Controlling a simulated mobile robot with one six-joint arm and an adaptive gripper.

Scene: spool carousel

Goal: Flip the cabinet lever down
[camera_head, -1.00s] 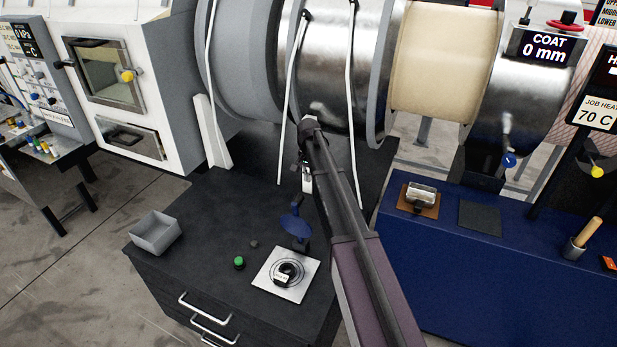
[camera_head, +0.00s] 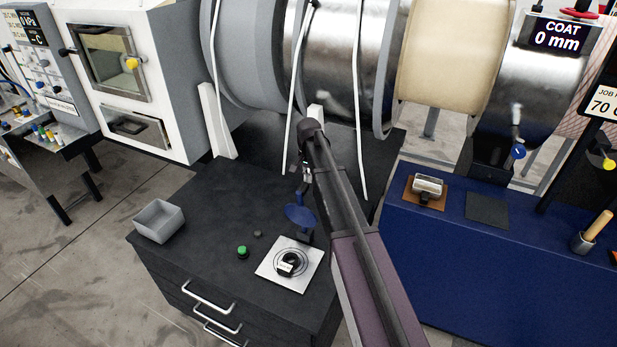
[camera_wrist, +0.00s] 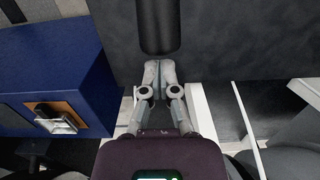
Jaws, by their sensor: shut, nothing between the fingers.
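A blue round paddle (camera_head: 300,215) on a dark stalk stands on top of the dark drawer cabinet (camera_head: 195,235), behind a white dial plate (camera_head: 289,264). It may be the cabinet lever, but I cannot be sure. My gripper (camera_head: 304,190) points down just above the paddle; I cannot tell whether they touch. In the wrist view my gripper (camera_wrist: 158,66) is shut with its fingertips together and empty. A thick dark cylinder (camera_wrist: 158,25) lies just past the tips; I cannot tell what it is. The blue paddle does not show clearly there.
A green button (camera_head: 242,252) and a grey open box (camera_head: 159,221) are on the cabinet top. Large drums (camera_head: 345,60) with white cables hang close behind my arm. A blue bench (camera_head: 450,250) stands at right. The cabinet's left part is mostly clear.

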